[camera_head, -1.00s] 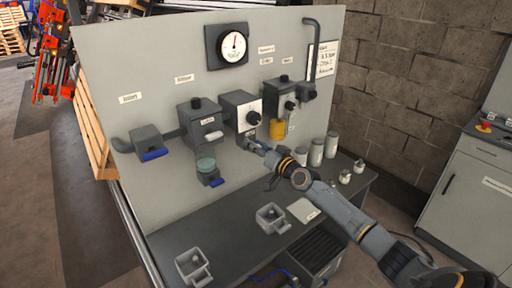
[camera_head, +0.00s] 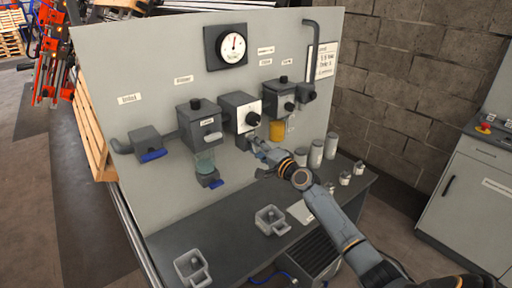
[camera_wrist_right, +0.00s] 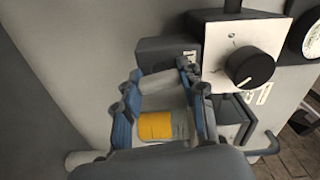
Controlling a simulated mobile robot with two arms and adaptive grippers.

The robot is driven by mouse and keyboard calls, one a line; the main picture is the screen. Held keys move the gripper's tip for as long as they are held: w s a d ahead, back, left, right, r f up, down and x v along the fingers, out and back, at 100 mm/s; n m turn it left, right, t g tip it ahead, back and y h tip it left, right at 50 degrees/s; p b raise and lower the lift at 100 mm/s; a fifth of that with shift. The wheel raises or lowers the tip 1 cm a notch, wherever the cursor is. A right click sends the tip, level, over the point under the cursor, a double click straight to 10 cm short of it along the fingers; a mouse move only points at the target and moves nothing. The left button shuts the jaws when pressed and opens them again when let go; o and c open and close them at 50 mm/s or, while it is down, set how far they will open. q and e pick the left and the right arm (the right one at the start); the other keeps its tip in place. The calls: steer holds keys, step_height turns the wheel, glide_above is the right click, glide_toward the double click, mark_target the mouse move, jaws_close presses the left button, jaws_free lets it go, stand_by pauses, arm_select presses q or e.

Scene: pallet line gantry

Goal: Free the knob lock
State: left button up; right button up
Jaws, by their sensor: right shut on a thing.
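The regulator (camera_head: 238,103) is a dark box with a pale front plate on the upright panel. Its round black knob (camera_head: 253,119) also shows large in the right wrist view (camera_wrist_right: 250,68). My left gripper is out of view.
A filter with a clear bowl (camera_head: 205,163) and a blue-handled inlet valve (camera_head: 146,146) are left. A gauge (camera_head: 230,45) sits above. Grey cups (camera_head: 270,221) and canisters (camera_head: 316,153) stand on the bench.

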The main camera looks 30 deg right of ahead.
steer(key=shift+m, duration=1.1)
steer(key=o, duration=1.2)
steer(key=shift+f, duration=0.1)
steer(key=shift+c, duration=0.2)
steer(key=s+d, duration=0.1)
steer(key=s, duration=1.1)
